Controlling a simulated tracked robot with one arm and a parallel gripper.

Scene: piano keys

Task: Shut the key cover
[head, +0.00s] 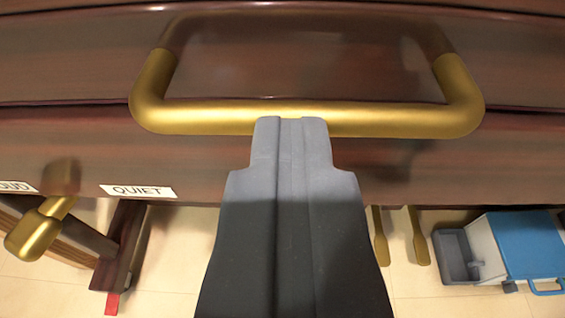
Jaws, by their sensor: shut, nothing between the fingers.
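The key cover (60,75) is a dark reddish-brown wooden panel across the upper part of the view. A thick gold handle (215,118) is fixed on it and shows as a wide bar with bent ends. My gripper (290,122) is shut and empty, pointing up the picture from the bottom centre. Its fingertips overlap the lower edge of the handle bar in the picture. I cannot tell whether they touch it. The keys are not visible, and I cannot tell how far the cover is open.
A gold lever (40,228) sticks out at left, near a white "QUIET" label (138,191). A dark wooden leg (122,245) stands below it. Two gold pedals (417,240) and a blue and white box (520,245) are at lower right. Pale tiled floor lies below.

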